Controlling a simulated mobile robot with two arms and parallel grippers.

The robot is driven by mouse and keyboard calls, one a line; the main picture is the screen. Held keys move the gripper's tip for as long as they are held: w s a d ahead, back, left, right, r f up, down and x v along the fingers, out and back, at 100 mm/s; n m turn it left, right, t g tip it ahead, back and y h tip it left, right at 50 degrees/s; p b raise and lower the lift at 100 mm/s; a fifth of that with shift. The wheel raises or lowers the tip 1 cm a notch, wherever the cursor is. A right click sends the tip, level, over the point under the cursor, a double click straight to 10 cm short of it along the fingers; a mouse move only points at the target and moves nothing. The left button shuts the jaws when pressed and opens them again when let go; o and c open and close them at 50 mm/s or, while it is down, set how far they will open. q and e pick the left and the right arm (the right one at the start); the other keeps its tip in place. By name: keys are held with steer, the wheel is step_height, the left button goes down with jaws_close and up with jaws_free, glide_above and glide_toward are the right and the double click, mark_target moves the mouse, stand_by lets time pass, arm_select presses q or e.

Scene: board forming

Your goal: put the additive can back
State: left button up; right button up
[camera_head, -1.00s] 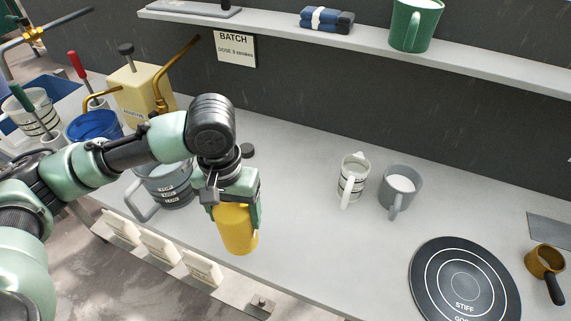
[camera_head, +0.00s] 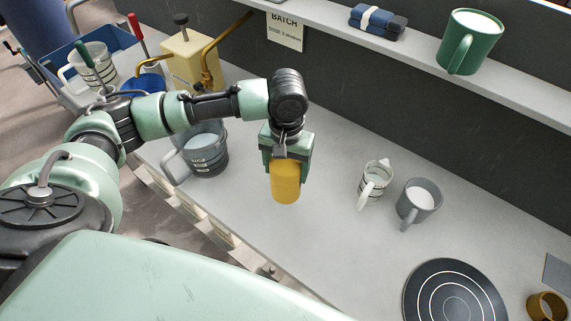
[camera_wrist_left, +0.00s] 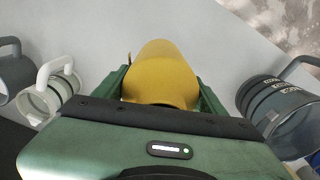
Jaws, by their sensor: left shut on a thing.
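My left gripper (camera_head: 286,160) points down and is shut on a yellow can (camera_head: 286,184), which it holds upright over the grey bench. The can's upper part is hidden between the fingers. I cannot tell how far its bottom is from the bench top. In the left wrist view the yellow can (camera_wrist_left: 160,72) sits between the green fingers. My right gripper is not in view.
A grey banded pitcher (camera_head: 207,155) stands left of the can. A beige box with brass pipes (camera_head: 190,58) is behind left. A dark round plate (camera_head: 455,298) lies front right. Bench between is clear.

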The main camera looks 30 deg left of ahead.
arm_select(q)
steer(key=shift+s+f+b, duration=0.1)
steer(key=shift+f+b, duration=0.35)
steer(key=shift+f, duration=0.4)
step_height(320, 180, down, 3)
steer(key=shift+f+b, duration=0.15)
steer(key=shift+b, duration=0.25)
steer(key=shift+f, duration=1.4)
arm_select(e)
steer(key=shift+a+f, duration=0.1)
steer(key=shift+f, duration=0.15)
arm_select(q)
steer(key=shift+f+p, duration=0.3)
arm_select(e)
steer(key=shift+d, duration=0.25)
arm_select(q)
steer(key=o, duration=2.1)
steer(key=shift+o, duration=0.4)
steer(key=shift+f, duration=0.1)
